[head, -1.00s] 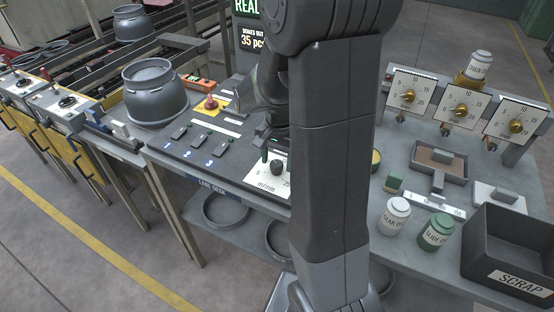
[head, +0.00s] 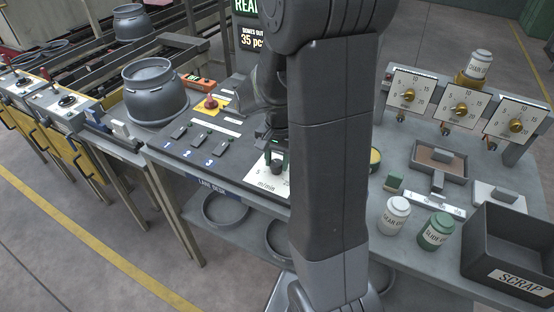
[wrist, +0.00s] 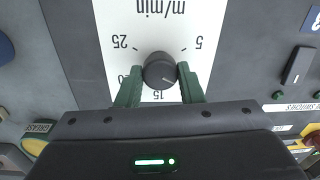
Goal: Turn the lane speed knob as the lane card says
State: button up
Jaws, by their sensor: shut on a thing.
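The lane speed knob (wrist: 160,70) is a round dark knob on a white dial plate (wrist: 168,22) marked m/min, with 5, 15 and 25 readable in the wrist view. A pale pointer line on the knob shows toward its lower right in that view. My gripper (wrist: 160,82) has its two green fingers on either side of the knob, shut on it. In the head view the knob (head: 277,168) sits at the front of the lane desk (head: 212,184), with my gripper (head: 275,160) over it. I cannot make out a lane card.
A red button (head: 211,103) on a yellow plate and several small switches (head: 200,142) lie left of the dial. A large grey pot (head: 155,92) stands behind them. At right are three dials (head: 461,108), two jars (head: 396,216) and a scrap bin (head: 510,255).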

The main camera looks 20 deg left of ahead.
aim_at(278, 161)
jog(key=n, duration=0.5)
jog(key=shift+n+b, duration=0.3)
jog(key=n, duration=0.5)
jog(key=shift+w+n, duration=0.1)
jog(key=shift+n, duration=0.2)
jog(key=o, duration=1)
jog(key=shift+r, duration=0.1)
notch_tip(278, 161, up, 14)
jog(key=shift+w+b, duration=0.2)
jog(key=shift+b, duration=0.1)
jog(key=shift+d+f, duration=0.1)
jog(key=shift+f, duration=0.2)
jog(key=f, duration=1.3)
jog(key=shift+s+f, duration=0.25)
jog(key=shift+f, duration=0.05)
